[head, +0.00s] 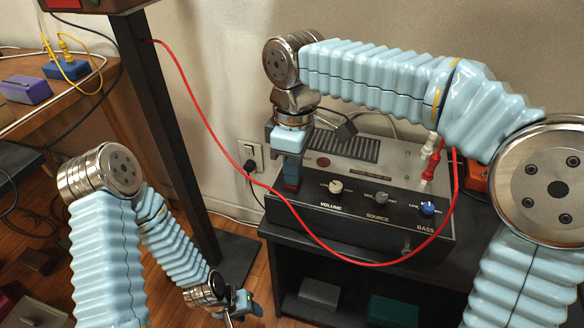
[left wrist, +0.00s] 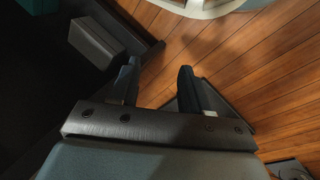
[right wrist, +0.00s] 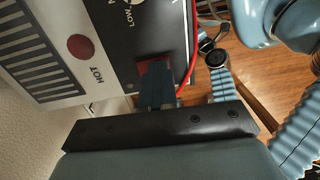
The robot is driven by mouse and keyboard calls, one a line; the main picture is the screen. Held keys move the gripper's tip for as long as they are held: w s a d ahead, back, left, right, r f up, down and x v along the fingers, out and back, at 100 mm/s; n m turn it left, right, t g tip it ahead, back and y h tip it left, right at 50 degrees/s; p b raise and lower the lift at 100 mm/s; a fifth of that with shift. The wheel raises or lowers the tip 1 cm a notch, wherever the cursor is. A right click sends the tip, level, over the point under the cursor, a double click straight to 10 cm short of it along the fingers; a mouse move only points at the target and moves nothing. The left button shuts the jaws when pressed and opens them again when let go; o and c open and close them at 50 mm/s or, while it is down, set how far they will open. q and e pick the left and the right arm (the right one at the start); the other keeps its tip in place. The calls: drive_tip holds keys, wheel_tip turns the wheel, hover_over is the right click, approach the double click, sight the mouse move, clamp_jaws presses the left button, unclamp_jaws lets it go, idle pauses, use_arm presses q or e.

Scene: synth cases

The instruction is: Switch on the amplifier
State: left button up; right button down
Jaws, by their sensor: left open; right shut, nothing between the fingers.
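The amplifier (head: 400,200) sits on a dark shelf unit, with a metal top and a black front panel. The front carries a white volume knob (head: 336,187), a grey source knob (head: 382,198) and a blue bass knob (head: 428,208). My right gripper (head: 291,180) is shut and empty at the left end of the front panel. Its fingertips are at a red switch-like part, which shows in the right wrist view (right wrist: 150,69); the fingers partly hide it, and I cannot tell whether they touch or press it. My left gripper (left wrist: 158,80) is open and empty, low beside the shelf unit.
A red cable (head: 300,222) loops in front of the amplifier. A dark post (head: 165,120) stands left of it. A black plug sits in the wall socket (head: 250,155). A wooden bench (head: 75,108) holds purple (head: 25,89) and blue (head: 66,69) boxes. Boxes lie on the lower shelf.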

drive_tip(key=shift+w+d, duration=0.15)
drive_tip(key=shift+w, duration=0.25)
drive_tip(key=r+p, duration=0.1)
drive_tip(key=p, duration=0.1)
drive_tip(key=r+p, duration=0.1)
drive_tip(key=r, duration=0.1)
drive_tip(key=r+p, duration=0.2)
drive_tip(key=shift+w+d+r+p, duration=0.1)
drive_tip(key=shift+w+r+p, duration=0.1)
drive_tip(key=shift+w+p, duration=0.1)
wheel_tip(320, 180, up, 9)
drive_tip(key=w, duration=0.1)
drive_tip(key=shift+d+f+p, duration=0.15)
drive_tip(key=shift+f+p, duration=0.05)
drive_tip(key=shift+p, duration=0.1)
